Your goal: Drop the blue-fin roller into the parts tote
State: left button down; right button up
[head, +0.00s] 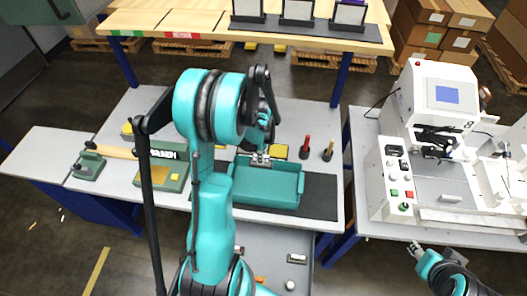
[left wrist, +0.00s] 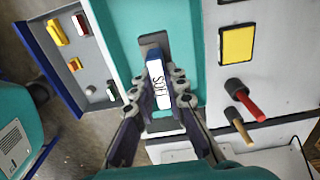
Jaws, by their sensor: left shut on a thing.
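My left gripper (head: 262,158) is over the far side of the teal parts tote (head: 272,185). In the left wrist view, the left gripper (left wrist: 165,88) is shut on a narrow white piece with a blue edge and dark lettering, seemingly the blue-fin roller (left wrist: 156,85). The teal tote (left wrist: 110,35) lies beneath and beyond it there. In the head view the held piece is too small to make out. I cannot tell whether it touches the tote. My right gripper (head: 416,249) is at the lower right, away from the tote; its fingers are too small to read.
A red-handled tool (head: 305,148) and a brown-handled tool (head: 328,152) stand right of the tote. A yellow box (head: 279,152) is behind it. A green device (head: 162,165) stands left. A white machine (head: 445,95) stands right. Small parts lie in a grey tray (left wrist: 75,70).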

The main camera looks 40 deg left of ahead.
pick_arm(q)
notch_tip(320, 180, down, 4)
jog(key=shift+w+r+b, duration=0.1)
jog(key=shift+w+b, duration=0.05)
jog(key=shift+b, duration=0.85)
jog(key=shift+f, duration=0.4)
jog(key=c, duration=1.5)
grip_release()
jog(key=shift+o, duration=0.2)
jog(key=shift+r, duration=0.1)
notch_tip(320, 180, up, 12)
jog(key=shift+f, duration=0.1)
